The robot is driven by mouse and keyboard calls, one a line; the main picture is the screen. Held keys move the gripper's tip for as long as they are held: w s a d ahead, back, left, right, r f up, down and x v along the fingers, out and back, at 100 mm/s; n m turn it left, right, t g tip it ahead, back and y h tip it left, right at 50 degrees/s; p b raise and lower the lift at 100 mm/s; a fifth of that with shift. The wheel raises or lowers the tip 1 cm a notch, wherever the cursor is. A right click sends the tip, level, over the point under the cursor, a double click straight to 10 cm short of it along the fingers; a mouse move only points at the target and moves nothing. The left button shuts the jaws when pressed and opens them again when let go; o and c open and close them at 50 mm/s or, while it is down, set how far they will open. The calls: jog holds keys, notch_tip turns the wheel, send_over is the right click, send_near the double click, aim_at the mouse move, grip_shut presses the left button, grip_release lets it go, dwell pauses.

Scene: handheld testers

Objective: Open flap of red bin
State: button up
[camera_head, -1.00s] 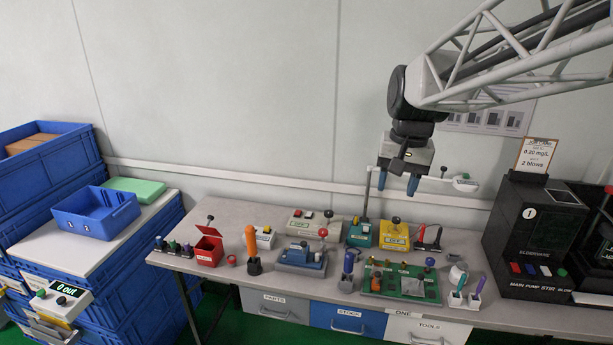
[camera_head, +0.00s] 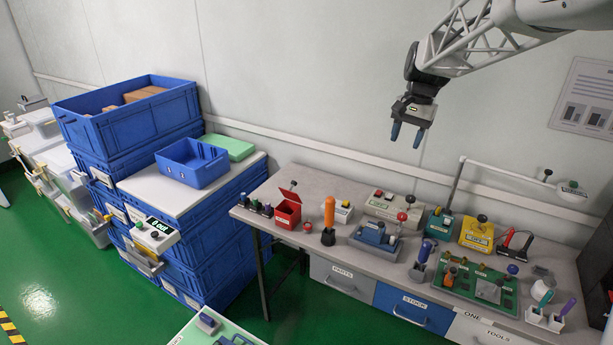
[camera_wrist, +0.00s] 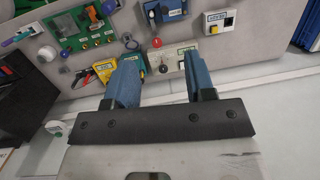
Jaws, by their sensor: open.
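The red bin (camera_head: 287,213) is a small box on the left part of the grey bench, with a red flap (camera_head: 288,195) at its top that looks tilted up. A small dark knob shows at the flap's upper edge. I cannot tell how far the flap is open. My gripper (camera_head: 405,137) is in the air, high above the bench and to the right of the bin. Its two blue fingers are apart and nothing is between them; they also show in the wrist view (camera_wrist: 161,85). I cannot make out the red bin in the wrist view.
Small dark-based items (camera_head: 258,206) stand left of the bin, and an orange-handled tool (camera_head: 329,215) stands right of it. Several testers, including a blue one (camera_head: 376,238), crowd the bench (camera_head: 318,182). Blue crates (camera_head: 130,130) stand left. The air between gripper and bin looks clear.

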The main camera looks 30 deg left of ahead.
jog(key=w+a+f+g, duration=0.1)
jog(key=a+f, duration=0.5)
jog(key=a, duration=0.6)
jog(key=w+a+f+g, duration=0.1)
jog(key=w+a+f, duration=0.2)
jog(key=a+f, duration=0.4)
jog(key=w+a+f+h, duration=0.1)
jog(key=a+f, duration=0.5)
jog(key=a, duration=1.1)
jog(key=shift+w+f+g, duration=0.25)
jog(key=shift+w+g, duration=0.15)
jog(key=shift+w, duration=0.45)
jog(key=shift+f, duration=0.15)
jog(key=shift+x, duration=3.8)
jog(key=shift+s, duration=0.1)
jog(key=shift+c, duration=0.2)
jog(key=shift+d, duration=0.1)
grip_shut()
